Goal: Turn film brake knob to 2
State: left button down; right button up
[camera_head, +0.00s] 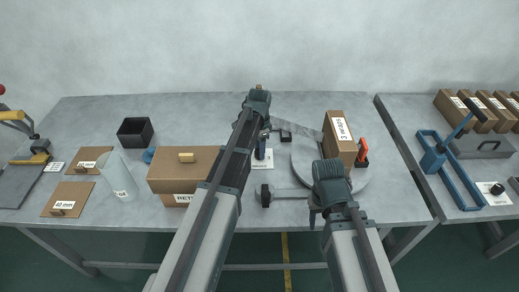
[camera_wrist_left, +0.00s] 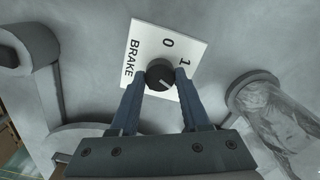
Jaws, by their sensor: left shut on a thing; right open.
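The film brake knob (camera_wrist_left: 160,73) is a small round black knob with a pale pointer line, on a white plate (camera_wrist_left: 138,38) marked BRAKE, 0 and 1. In the left wrist view the line points to the lower right; no 2 shows, and part of the plate is hidden by my right-hand finger. My left gripper (camera_wrist_left: 159,82) is shut on the knob, one finger on each side. In the head view the plate (camera_head: 262,163) shows below my left gripper (camera_head: 262,148), and the knob is hidden. My right gripper (camera_head: 318,212) is open, near the table's front.
A large brown box (camera_head: 180,168) stands left of my left arm. A clear film roll (camera_wrist_left: 285,120) and a grey roller (camera_wrist_left: 32,47) flank the plate.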

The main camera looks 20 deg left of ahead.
pick_arm(q)
jog(key=shift+m, duration=0.6)
jog(key=shift+c, duration=1.9)
grip_release()
jog(key=shift+r, duration=0.1)
notch_tip(320, 180, up, 14)
jog(key=p, duration=1.3)
jog(key=shift+f+p, duration=0.2)
jog(key=shift+p, duration=0.2)
